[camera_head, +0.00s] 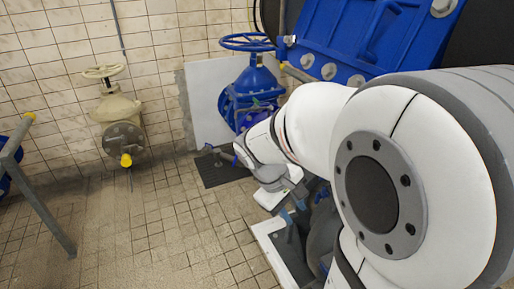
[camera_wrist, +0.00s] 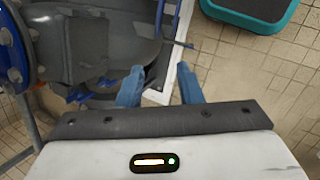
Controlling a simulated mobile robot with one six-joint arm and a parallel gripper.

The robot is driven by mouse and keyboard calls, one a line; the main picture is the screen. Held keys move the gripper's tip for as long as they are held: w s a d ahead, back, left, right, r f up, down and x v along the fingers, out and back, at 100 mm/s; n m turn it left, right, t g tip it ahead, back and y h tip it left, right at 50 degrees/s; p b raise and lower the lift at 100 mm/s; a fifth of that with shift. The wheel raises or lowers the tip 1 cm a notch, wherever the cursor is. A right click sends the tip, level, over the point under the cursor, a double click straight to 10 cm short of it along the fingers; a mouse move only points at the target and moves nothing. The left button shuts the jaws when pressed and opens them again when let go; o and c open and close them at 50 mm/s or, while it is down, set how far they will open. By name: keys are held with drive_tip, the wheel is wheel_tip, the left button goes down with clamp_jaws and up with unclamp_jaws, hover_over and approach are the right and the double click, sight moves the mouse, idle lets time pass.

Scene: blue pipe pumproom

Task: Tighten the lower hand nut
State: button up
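My gripper (camera_wrist: 160,69) shows in the wrist view as two blue fingers standing well apart, with nothing held between them. In the head view my gripper (camera_head: 292,210) is low beside the pump, partly hidden by my arm. A blue bar with a thin dark rod (camera_wrist: 180,43) lies beyond the fingertips in the wrist view. Blue wing-like pieces (camera_wrist: 78,97) sit on the grey rounded housing (camera_wrist: 115,35), left of the fingers. I cannot tell which of these, if any, is the lower hand nut. No finger visibly touches either piece.
A white-edged frame (camera_wrist: 172,75) runs under the fingers. A black case with a teal rim (camera_wrist: 250,12) lies at the upper right. A blue valve with a handwheel (camera_head: 248,42) and a beige valve (camera_head: 115,108) stand by the tiled wall.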

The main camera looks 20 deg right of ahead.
drive_tip(key=w+d+f+n+g+h+b, duration=0.2)
drive_tip(key=w+d+f+n+h+b, duration=0.55)
drive_tip(key=w+d+f, duration=0.45)
drive_tip(key=n+t+h+b, duration=0.4)
drive_tip(key=n+h+b, duration=0.15)
drive_tip(key=n, duration=0.25)
approach(316, 196)
drive_tip(key=d, duration=0.3)
drive_tip(key=shift+t, duration=0.4)
drive_tip(key=d, duration=0.7)
drive_tip(key=shift+w+d+f, duration=0.15)
drive_tip(key=shift+w+d, duration=0.2)
drive_tip(key=shift+d, duration=0.05)
drive_tip(key=shift+c, duration=0.4)
